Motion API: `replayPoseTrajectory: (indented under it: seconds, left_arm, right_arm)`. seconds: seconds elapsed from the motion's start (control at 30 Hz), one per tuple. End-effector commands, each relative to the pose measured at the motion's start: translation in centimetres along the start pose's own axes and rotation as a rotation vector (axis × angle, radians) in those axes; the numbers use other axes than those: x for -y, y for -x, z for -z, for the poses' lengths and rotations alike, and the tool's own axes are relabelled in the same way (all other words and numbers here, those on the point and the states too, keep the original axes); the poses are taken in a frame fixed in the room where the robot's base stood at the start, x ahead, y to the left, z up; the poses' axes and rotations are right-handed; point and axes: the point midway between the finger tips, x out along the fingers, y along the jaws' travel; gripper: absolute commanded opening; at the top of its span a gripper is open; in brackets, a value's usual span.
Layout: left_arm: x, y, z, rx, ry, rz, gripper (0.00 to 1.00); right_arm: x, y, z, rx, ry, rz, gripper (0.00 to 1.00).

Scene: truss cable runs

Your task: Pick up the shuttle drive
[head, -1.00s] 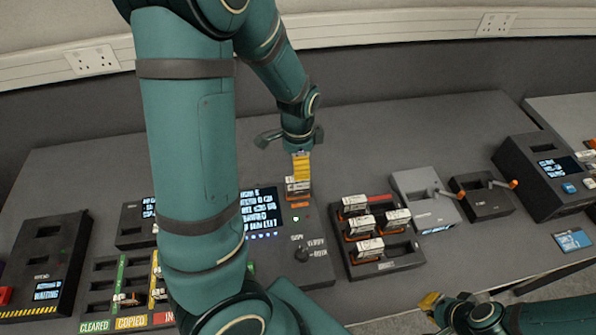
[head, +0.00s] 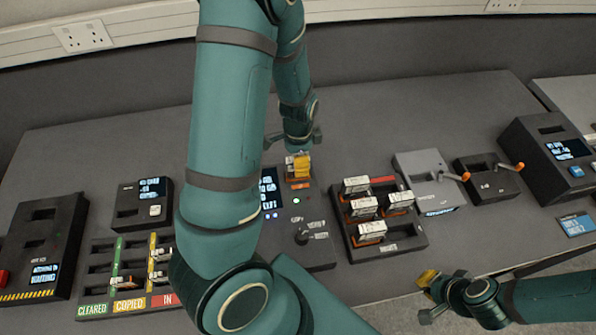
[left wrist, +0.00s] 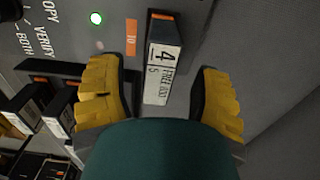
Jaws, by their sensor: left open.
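A dark drive with a white label (left wrist: 162,72) and an orange end stands in the copy/verify unit (left wrist: 45,35). The label shows a large 4 and a 5; I cannot read the word shuttle on it. My left gripper (left wrist: 165,95) is open, with one yellow finger on each side of this drive, apart from it.
A rack (head: 405,246) with several white-labelled drives stands just right of the unit. Two lever boxes (head: 425,170) (head: 487,178) are beyond it. A sorting tray (head: 98,285) is at left, partly behind my left arm. The table behind is clear.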

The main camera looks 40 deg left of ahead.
Motion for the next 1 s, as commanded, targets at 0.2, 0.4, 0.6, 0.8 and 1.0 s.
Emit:
replayPoseTrajectory:
  seconds: [0.2, 0.4, 0.6, 0.8, 1.0]
  left_arm:
    - [-0.2, -3.4, -0.2, 0.003, 0.001, -0.002, 0.64]
    - [-0.2, -4.3, -0.1, 0.0, 0.0, -0.001, 0.64]
    - [-0.2, -4.2, -0.1, 0.0, 0.0, 0.0, 0.59]
    - [-0.2, -4.2, -0.1, 0.0, 0.0, -0.001, 0.0]
    - [-0.2, -4.2, -0.1, 0.0, 0.0, -0.001, 0.0]
  right_arm:
    - [-0.2, -0.7, -0.1, 0.0, 0.0, -0.001, 0.0]
    - [-0.3, -0.8, -0.1, 0.0, 0.0, -0.002, 0.0]
    - [-0.3, -0.8, -0.1, 0.0, 0.0, -0.002, 0.0]
    - [-0.2, -0.8, -0.1, 0.0, 0.0, -0.002, 0.0]
    - [-0.2, -0.8, -0.1, 0.0, 0.0, -0.001, 0.0]
